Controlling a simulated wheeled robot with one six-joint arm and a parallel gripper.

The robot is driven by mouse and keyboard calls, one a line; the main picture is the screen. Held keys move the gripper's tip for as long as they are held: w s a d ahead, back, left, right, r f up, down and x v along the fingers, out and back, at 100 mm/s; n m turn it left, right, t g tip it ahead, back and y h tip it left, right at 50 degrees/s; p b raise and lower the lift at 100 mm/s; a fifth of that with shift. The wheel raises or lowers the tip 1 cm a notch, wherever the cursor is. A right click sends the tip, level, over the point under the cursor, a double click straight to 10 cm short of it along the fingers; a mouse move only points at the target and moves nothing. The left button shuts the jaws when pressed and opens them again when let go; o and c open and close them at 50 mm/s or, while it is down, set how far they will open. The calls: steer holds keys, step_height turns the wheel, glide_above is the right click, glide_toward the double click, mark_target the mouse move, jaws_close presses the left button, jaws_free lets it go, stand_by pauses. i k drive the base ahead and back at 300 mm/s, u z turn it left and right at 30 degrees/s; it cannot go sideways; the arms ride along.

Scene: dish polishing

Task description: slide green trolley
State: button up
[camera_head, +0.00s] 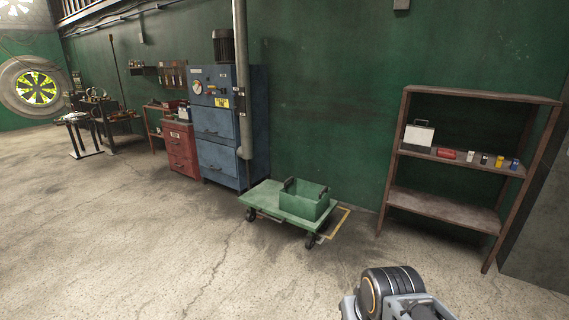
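The green trolley (266,196) is a low flat cart on small dark wheels. It stands on the concrete floor near the green wall, in the middle of the view. A green crate (304,201) with two raised handles sits on its right half. A yellow floor marking shows beside and partly under the trolley's right end. Part of my arm shows at the bottom right, well apart from the trolley. My gripper's fingers are not in the picture.
A blue cabinet (216,158) and a red drawer unit (179,150) stand behind the trolley to the left. A brown shelf (444,211) with small items stands to the right. A workbench (84,118) is far left. The floor in front is clear.

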mark_target(264, 197)
steer(key=z, duration=0.35)
steer(key=i, duration=2.25)
steer(key=u, duration=0.45)
steer(key=i, duration=1.15)
steer(key=u, duration=1.35)
steer(key=i, duration=0.8)
steer(key=u, duration=0.5)
